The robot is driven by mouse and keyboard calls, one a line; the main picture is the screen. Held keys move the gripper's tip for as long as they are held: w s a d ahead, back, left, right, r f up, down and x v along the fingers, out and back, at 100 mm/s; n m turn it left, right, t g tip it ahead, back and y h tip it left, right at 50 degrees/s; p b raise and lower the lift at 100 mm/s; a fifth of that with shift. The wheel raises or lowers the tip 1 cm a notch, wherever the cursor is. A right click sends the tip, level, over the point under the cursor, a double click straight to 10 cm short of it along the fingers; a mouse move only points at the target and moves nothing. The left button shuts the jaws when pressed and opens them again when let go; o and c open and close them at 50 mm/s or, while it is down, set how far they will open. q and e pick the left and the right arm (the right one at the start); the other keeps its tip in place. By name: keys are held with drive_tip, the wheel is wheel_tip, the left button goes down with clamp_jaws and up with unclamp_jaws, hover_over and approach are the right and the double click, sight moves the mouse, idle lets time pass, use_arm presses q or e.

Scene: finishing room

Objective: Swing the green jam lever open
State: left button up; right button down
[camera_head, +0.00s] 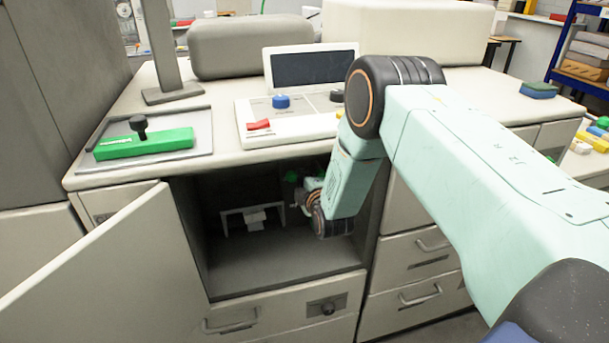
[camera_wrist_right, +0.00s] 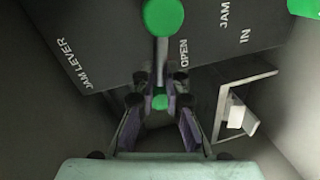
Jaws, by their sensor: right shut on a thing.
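The jam lever shows in the right wrist view with a round green end (camera_wrist_right: 163,16), a thin grey shaft (camera_wrist_right: 162,50) and a small green end between my fingers. It lies in front of a dark panel (camera_wrist_right: 105,45) lettered "JAM LEVER", "OPEN" and "JAM IN". My right gripper (camera_wrist_right: 158,88) is shut on the lever near its small end. In the head view the right gripper (camera_head: 300,197) is inside the open cabinet, beside a small green part; which part that is, I cannot tell. My left gripper is not in view.
The cabinet door (camera_head: 115,265) stands open at the left. A white bracket (camera_head: 254,214) with a pale piece is inside; the cabinet floor (camera_head: 275,272) in front is clear. A control console (camera_head: 290,125) and a green bar (camera_head: 140,144) with a black knob are on the worktop above.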

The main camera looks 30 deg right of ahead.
drive_tip(key=shift+w+a+r+n, duration=0.15)
drive_tip(key=shift+w+a+n, duration=0.05)
drive_tip(key=shift+a+n, duration=0.15)
drive_tip(key=c, duration=1.6)
unclamp_jaws()
drive_tip(key=o, duration=0.4)
drive_tip(key=shift+a, duration=0.15)
drive_tip(key=shift+o, duration=0.2)
drive_tip(key=v, duration=1.2)
drive_tip(key=shift+s, duration=0.1)
